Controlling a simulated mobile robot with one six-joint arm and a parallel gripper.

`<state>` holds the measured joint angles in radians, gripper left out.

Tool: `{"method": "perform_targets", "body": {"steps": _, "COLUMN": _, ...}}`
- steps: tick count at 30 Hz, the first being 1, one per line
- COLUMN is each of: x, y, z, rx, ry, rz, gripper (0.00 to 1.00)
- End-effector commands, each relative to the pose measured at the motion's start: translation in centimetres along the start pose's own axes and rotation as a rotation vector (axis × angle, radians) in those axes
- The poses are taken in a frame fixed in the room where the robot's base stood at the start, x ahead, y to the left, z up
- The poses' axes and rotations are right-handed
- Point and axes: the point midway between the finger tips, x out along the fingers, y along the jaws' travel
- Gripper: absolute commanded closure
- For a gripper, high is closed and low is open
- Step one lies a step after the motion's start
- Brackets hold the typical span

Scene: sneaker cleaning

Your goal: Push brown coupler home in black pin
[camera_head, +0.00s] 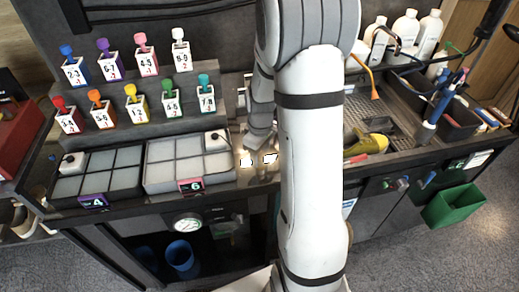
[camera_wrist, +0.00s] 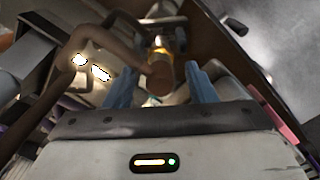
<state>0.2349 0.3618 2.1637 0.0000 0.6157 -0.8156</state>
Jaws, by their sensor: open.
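My gripper (camera_wrist: 160,72) shows in the wrist view with its two blue fingers apart, so it is open. A brown rounded end (camera_wrist: 160,78), which looks like the brown coupler, lies between the fingers, with gaps visible on both sides. A brown curved hose (camera_wrist: 88,38) runs from it up and to the left. A yellow band shows just beyond the brown end. I cannot make out the black pin or tell how far the coupler sits on it. In the head view my white arm covers the middle of the bench, and coupler and pin cannot be made out.
Two compartment trays, (camera_head: 100,196) and (camera_head: 165,186), stand at the bench's front left. To the right are a drain grate (camera_head: 372,112), white bottles (camera_head: 404,27) and a black caddy (camera_head: 458,112). A green bin (camera_head: 455,207) hangs at the right.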

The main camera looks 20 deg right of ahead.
Motion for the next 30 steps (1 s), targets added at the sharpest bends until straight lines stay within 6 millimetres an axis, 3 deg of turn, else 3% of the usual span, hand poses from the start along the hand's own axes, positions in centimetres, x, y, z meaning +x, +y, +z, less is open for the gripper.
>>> {"method": "perform_targets", "body": {"steps": 4, "x": -0.01, "y": -0.02, "z": -0.01, "rx": 0.0, "ry": 0.0, "rz": 0.0, "gripper": 0.51}}
{"method": "perform_targets", "body": {"steps": 21, "x": -0.03, "y": -0.06, "z": -0.06, "rx": -0.001, "ry": 0.0, "rz": 0.0, "gripper": 0.98}}
{"method": "perform_targets", "body": {"steps": 22, "x": -0.03, "y": -0.06, "z": -0.06, "rx": -0.001, "ry": 0.0, "rz": 0.0, "gripper": 0.77}}
{"method": "perform_targets", "body": {"steps": 30, "x": -0.04, "y": -0.08, "z": -0.08, "rx": -0.002, "ry": 0.0, "rz": 0.0, "gripper": 0.96}}
